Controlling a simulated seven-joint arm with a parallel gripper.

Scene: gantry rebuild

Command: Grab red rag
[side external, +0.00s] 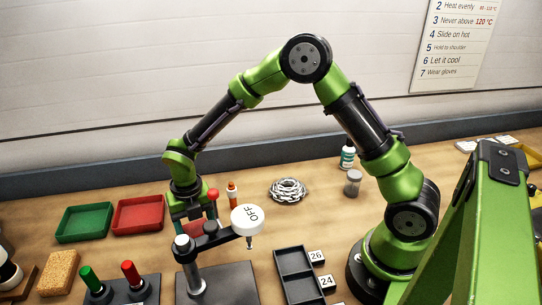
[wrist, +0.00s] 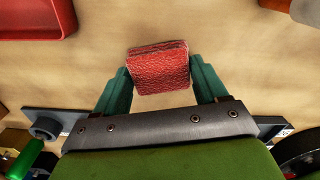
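The red rag (wrist: 158,68) is a folded, textured red block in the wrist view. My gripper (wrist: 160,64) has its two teal fingers on either side of it, and the rag fills nearly all the space between the fingertips. I cannot tell whether the fingers press on it or only stand around it. In the side view, my gripper (side external: 193,228) is low over the table behind the black clamp arm, and the rag (side external: 195,227) shows only in part between the fingers.
A red tray (side external: 138,215) and a green tray (side external: 84,222) lie left of my gripper. A black stand (side external: 195,282) with a white OFF knob (side external: 247,219) is close in front. An orange-capped bottle (side external: 232,196) and a wire coil (side external: 288,190) are to the right.

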